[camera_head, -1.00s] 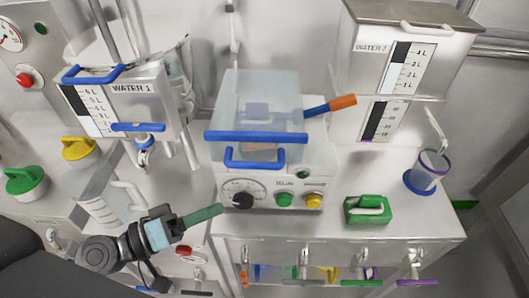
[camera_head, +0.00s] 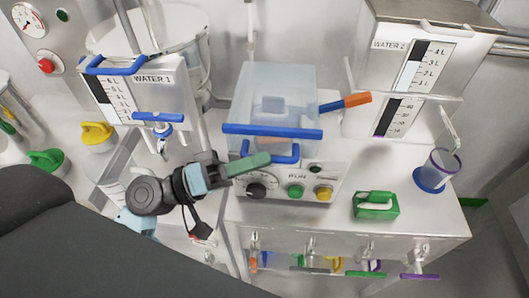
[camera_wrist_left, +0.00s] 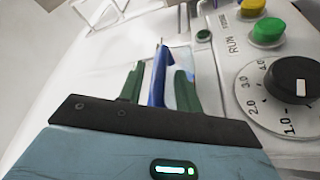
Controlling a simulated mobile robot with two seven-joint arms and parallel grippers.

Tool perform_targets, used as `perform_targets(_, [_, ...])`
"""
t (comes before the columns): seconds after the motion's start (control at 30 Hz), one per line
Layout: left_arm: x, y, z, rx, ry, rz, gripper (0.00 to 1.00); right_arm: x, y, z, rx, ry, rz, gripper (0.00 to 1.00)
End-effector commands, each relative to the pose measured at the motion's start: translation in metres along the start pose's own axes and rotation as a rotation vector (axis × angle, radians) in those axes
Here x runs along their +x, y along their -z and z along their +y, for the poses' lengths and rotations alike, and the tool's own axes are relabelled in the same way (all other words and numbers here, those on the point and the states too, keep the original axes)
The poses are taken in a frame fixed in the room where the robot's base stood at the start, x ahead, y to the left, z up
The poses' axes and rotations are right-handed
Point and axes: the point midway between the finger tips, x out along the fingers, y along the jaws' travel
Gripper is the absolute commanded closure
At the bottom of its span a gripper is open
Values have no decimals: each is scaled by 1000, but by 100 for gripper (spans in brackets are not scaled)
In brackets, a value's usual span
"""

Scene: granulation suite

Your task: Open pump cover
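The pump (camera_head: 330,180) is a white box with a dial and colored buttons on its front. A clear cover (camera_head: 262,95) sits closed on top, with a long blue bar (camera_head: 280,132) along its front edge. A U-shaped blue handle (camera_head: 284,158) is just below. My left gripper (camera_head: 264,160) has its green fingers at the left part of this handle. In the left wrist view, a blue bar (camera_wrist_left: 158,78) stands between the two open fingers, with gaps on both sides. My right gripper is not in view.
The WATER 1 tank (camera_head: 150,95) stands left, with a blue valve handle (camera_head: 158,117). The WATER 2 tank (camera_head: 400,60) stands right. An orange-tipped lever (camera_head: 345,102) sticks out right of the cover.

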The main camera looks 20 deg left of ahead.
Motion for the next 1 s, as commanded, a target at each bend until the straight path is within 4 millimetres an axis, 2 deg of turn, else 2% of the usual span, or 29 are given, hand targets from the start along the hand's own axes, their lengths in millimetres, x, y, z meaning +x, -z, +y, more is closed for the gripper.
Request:
perform_targets(0.03, [7,3,3,2,-3,4,66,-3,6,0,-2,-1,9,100])
perform_targets(0.2, [20,1,1,1,0,3,66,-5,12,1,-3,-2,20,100])
perform_targets(0.5, [22,0,-1,-1,2,1,66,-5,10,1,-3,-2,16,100])
perform_targets(0.53, [22,0,-1,-1,2,1,67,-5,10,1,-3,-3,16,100])
perform_targets(0.8, [22,0,-1,-1,2,1,100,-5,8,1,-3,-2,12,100])
perform_targets(1.0, [22,0,-1,-1,2,1,100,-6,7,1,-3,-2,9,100])
